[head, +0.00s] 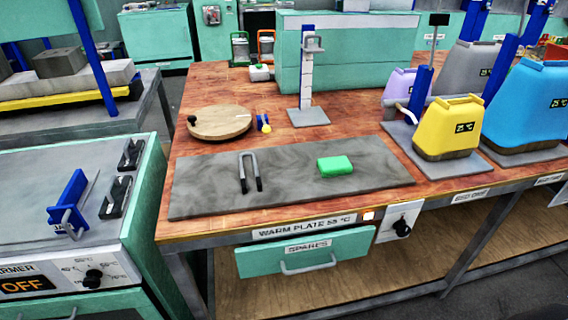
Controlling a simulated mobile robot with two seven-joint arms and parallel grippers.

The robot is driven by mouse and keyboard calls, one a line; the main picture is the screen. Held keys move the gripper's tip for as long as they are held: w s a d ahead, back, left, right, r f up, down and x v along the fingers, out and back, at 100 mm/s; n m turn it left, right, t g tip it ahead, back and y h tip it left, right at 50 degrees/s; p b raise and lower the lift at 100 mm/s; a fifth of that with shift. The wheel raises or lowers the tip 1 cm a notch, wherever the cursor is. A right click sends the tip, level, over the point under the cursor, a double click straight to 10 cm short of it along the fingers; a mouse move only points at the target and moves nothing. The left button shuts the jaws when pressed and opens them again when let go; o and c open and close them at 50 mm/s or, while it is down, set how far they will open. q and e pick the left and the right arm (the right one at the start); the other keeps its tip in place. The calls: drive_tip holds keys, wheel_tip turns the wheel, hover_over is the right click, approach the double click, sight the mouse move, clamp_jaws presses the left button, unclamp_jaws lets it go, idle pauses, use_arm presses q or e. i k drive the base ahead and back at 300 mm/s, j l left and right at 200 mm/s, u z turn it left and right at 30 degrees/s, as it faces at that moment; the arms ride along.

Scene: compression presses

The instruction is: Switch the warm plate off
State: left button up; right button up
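The warm plate (215,190) is a flat grey slab on the wooden bench. Its label (304,228) on the bench's front edge reads "WARM PLATE 55 °C". Right of the label is a small pale, orange-edged light (368,215) that looks lit. Beside it, a pale panel (399,212) on the front edge carries a black rotary knob (402,228); its marks are too small to read. A grey U-shaped tool (250,172) and a green block (335,166) lie on the plate. Neither of my grippers shows in the head view.
A green drawer marked "SPARES" (304,254) with a grey handle sits below the label, left of the knob. Yellow (448,125) and blue (525,105) containers stand behind right. A warmer (90,276) reading "OFF" stands at the left. Space before the knob looks clear.

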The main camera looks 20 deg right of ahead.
sight(403, 230)
drive_tip(key=z, duration=1.45)
drive_tip(key=i+l+u, duration=0.2)
drive_tip(key=l, duration=0.55)
drive_tip(key=i+l+u, duration=0.2)
drive_tip(key=l, duration=0.55)
drive_tip(key=i+l+u, duration=0.25)
drive_tip(key=l, duration=0.5)
drive_tip(key=l+u, duration=0.2)
drive_tip(key=l, duration=0.55)
drive_tip(key=k, duration=0.05)
